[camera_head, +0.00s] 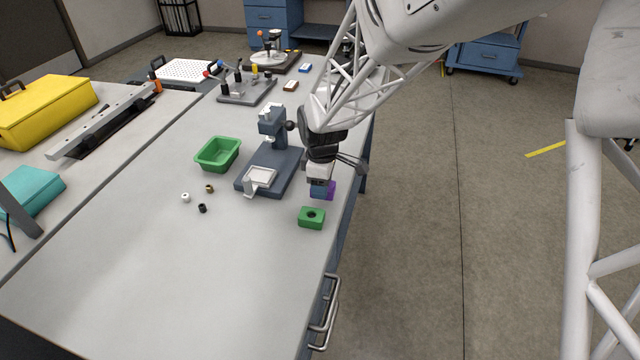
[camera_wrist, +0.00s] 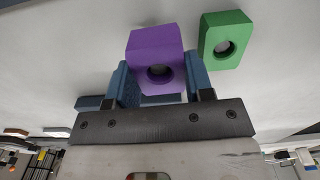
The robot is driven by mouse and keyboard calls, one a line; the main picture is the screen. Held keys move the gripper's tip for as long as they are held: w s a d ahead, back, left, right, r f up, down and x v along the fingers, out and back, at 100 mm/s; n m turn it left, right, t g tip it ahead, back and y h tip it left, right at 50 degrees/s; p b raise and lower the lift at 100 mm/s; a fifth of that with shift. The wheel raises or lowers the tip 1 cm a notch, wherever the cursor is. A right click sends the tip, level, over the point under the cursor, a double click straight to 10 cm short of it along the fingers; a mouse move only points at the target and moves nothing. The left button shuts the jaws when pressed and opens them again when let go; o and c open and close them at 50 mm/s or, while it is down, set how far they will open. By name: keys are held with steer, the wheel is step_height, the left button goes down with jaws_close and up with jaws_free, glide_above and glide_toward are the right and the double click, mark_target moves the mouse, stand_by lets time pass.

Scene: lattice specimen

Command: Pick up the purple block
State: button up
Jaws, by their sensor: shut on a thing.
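The purple block (camera_wrist: 152,48) has a dark round hole in one face and sits between the two blue fingers of my gripper (camera_wrist: 160,84) in the wrist view. In the head view, the purple block (camera_head: 329,188) shows only in part beside the fingers of my gripper (camera_head: 321,190), near the right edge of the bench. My gripper is shut on the purple block. I cannot tell whether the block touches the bench.
A green block (camera_head: 311,218) with a hole lies close by, and also shows in the wrist view (camera_wrist: 224,40). A blue-grey press fixture (camera_head: 254,186) stands left of my gripper. A green bin (camera_head: 204,165) and small round parts lie farther left. The bench front is clear.

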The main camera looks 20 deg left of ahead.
steer(key=s+d+r, duration=0.1)
steer(key=s+d, duration=0.6)
steer(key=s, duration=0.5)
steer(key=shift+d+r, duration=0.2)
steer(key=shift+d, duration=0.05)
steer(key=shift+a, duration=0.1)
stand_by(0.5)
